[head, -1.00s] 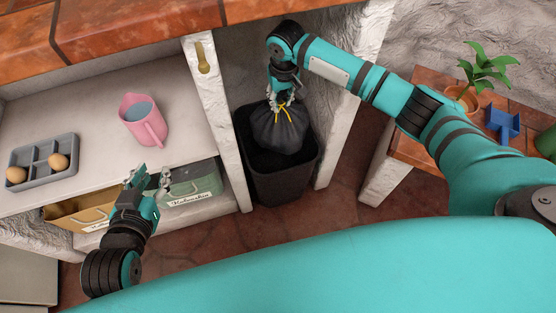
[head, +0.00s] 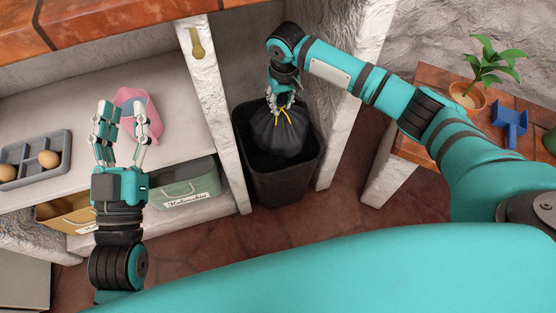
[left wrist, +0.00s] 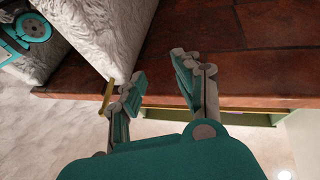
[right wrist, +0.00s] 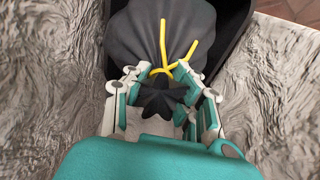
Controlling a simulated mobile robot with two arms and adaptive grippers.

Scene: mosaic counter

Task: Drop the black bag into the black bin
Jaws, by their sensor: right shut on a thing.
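The black bag (head: 279,134) with yellow ties hangs from my right gripper (head: 281,99) at the mouth of the black bin (head: 283,185). The bag's lower part overlaps the bin opening; I cannot tell how deep it sits. In the right wrist view, my right gripper (right wrist: 168,90) is shut on the gathered neck of the bag (right wrist: 140,30), and part of the bin (right wrist: 236,35) shows behind it. My left gripper (head: 123,112) is open and empty in front of the shelf. It also shows open in the left wrist view (left wrist: 157,75).
A grey tray (head: 64,150) with eggs is at left. Labelled boxes (head: 190,190) are below. White posts flank the bin. A potted plant (head: 467,97) and blue object (head: 511,124) stand at right.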

